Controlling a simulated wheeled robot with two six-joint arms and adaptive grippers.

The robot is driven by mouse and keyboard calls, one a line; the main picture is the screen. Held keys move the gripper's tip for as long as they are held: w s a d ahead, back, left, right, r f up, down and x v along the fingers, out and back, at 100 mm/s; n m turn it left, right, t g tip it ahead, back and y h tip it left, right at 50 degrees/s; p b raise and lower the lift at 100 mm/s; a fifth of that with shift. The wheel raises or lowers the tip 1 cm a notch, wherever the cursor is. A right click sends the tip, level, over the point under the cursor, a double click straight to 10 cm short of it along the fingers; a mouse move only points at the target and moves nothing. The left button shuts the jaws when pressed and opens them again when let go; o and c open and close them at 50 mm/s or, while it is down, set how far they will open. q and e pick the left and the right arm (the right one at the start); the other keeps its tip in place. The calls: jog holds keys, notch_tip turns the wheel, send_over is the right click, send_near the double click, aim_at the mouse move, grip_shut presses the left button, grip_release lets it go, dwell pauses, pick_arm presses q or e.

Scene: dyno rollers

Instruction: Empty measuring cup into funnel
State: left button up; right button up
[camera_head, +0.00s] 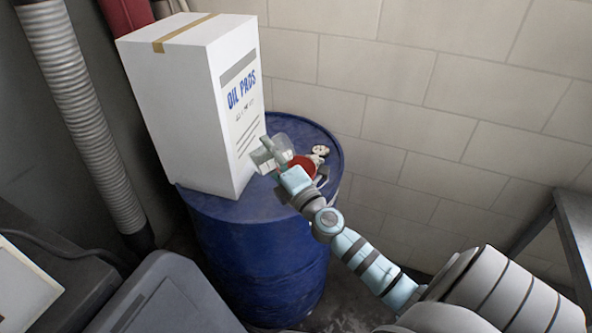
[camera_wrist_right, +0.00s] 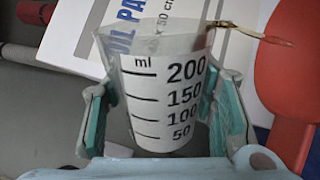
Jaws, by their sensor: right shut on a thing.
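My right gripper (camera_head: 268,158) is over the top of a blue drum. It is shut on a clear measuring cup (camera_head: 279,145). In the right wrist view the cup (camera_wrist_right: 165,100) sits between the two finger pads, with ml marks up to 200 facing the camera. A thin brownish strand shows at its rim; I cannot tell whether it is liquid. A red round object (camera_head: 303,164), perhaps the funnel, is beside the gripper, partly hidden by it. In the right wrist view a red shape (camera_wrist_right: 290,70) stands right of the cup, apart from it. My left gripper is not in view.
Small pale items (camera_head: 320,151) lie at the drum's right edge. A block wall (camera_head: 420,120) is behind. A ribbed hose (camera_head: 80,110) hangs at left.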

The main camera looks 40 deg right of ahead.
jog(key=shift+d+m, duration=0.2)
jog(key=shift+m, duration=0.1)
jog(key=shift+d+f, duration=0.1)
jog(key=shift+s+d+r+m+h, duration=0.1)
jog(key=shift+d+r+m+h, duration=0.1)
jog(key=shift+m, duration=0.4)
jog(key=shift+d+r+m+h, duration=0.1)
jog(key=shift+r+m, duration=0.1)
jog(key=shift+m, duration=0.4)
jog(key=shift+f+m+b, duration=0.3)
jog(key=shift+m+b, duration=0.2)
jog(key=shift+b, duration=0.05)
